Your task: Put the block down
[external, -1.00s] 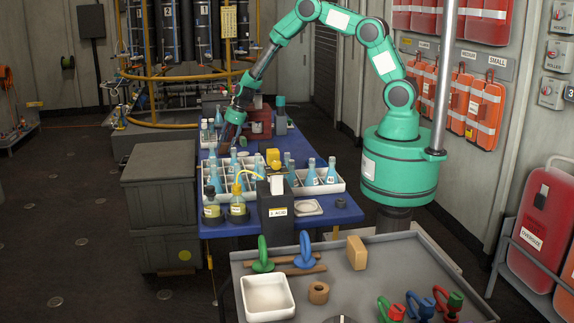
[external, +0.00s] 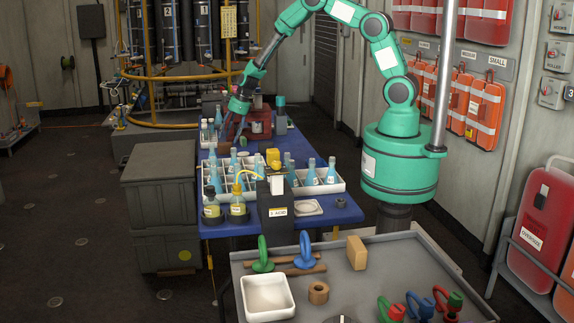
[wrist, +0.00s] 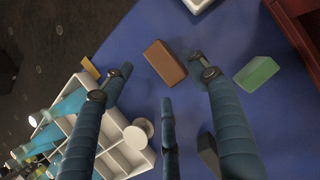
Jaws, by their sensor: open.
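A brown block (wrist: 165,62) lies on the blue table (wrist: 145,25) in the wrist view, just beyond my fingertips. A green block (wrist: 256,74) lies to its right, outside my right finger. My gripper (wrist: 162,82) has its blue fingers spread apart, with nothing held between them. In the external view my gripper (external: 232,128) points down over the far left part of the table. The brown block cannot be made out clearly there.
A white compartment rack (wrist: 115,150) with blue bottles stands left of my fingers. A red container (wrist: 300,25) is at upper right, and a white tray edge (wrist: 197,4) is at the top. Bare table lies around the brown block.

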